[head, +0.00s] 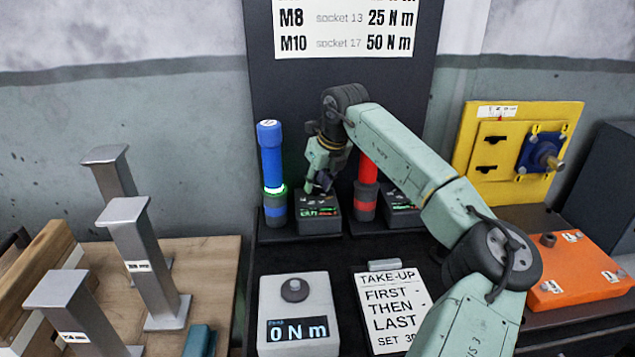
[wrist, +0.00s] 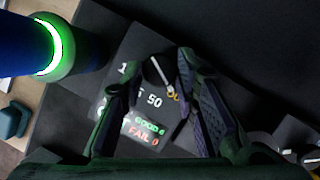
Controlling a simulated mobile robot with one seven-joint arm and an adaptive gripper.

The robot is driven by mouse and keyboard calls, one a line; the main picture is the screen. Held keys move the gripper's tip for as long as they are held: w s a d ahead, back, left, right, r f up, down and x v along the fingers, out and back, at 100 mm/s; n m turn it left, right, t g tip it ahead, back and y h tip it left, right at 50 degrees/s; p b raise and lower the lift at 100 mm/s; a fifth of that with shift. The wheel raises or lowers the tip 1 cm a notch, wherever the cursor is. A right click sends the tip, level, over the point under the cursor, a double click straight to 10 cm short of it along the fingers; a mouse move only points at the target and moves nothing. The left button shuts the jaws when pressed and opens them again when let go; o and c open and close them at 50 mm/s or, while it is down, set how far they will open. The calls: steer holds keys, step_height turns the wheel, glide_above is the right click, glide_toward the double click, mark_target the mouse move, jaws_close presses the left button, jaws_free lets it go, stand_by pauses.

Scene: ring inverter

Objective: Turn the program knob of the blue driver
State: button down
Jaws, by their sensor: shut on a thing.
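The blue driver (head: 270,155) stands upright in its holder with a lit green ring near its base; part of it shows at the upper left of the wrist view (wrist: 62,45). Its dark control box (head: 318,224) is just to its right, with a small lit display (wrist: 146,131) reading GOOD and FAIL counts. My gripper (head: 319,187) points down over this box. In the wrist view its fingers (wrist: 160,68) are closed around the program knob (wrist: 162,76), which has a white pointer line. The knob's sides are partly hidden by the fingers.
A red driver (head: 366,190) and a second control box (head: 401,209) stand behind my arm. A grey torque tester (head: 297,328) reading 0 N m and a white take-up card (head: 391,310) lie in front. Grey metal posts (head: 147,265) stand at the left.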

steer(key=shift+f, duration=0.1)
steer(key=m+b, duration=0.1)
steer(key=b, duration=0.1)
steer(key=m+h+b, duration=0.1)
steer(key=shift+a+f+m+b, duration=0.15)
steer(key=shift+m+b, duration=0.2)
steer(key=shift+m, duration=0.05)
steer(key=m+h+b, duration=0.1)
steer(key=m+b, duration=0.1)
steer(key=m+h+b, duration=0.1)
steer(key=m+b, duration=0.1)
steer(key=shift+a+r+m+t, duration=0.15)
steer(key=shift+r+m+t, duration=0.05)
steer(key=shift+m+t, duration=0.1)
steer(key=c, duration=1.2)
jaws_free()
steer(key=shift+c, duration=0.2)
steer(key=shift+r, duration=0.1)
steer(key=v, duration=1.2)
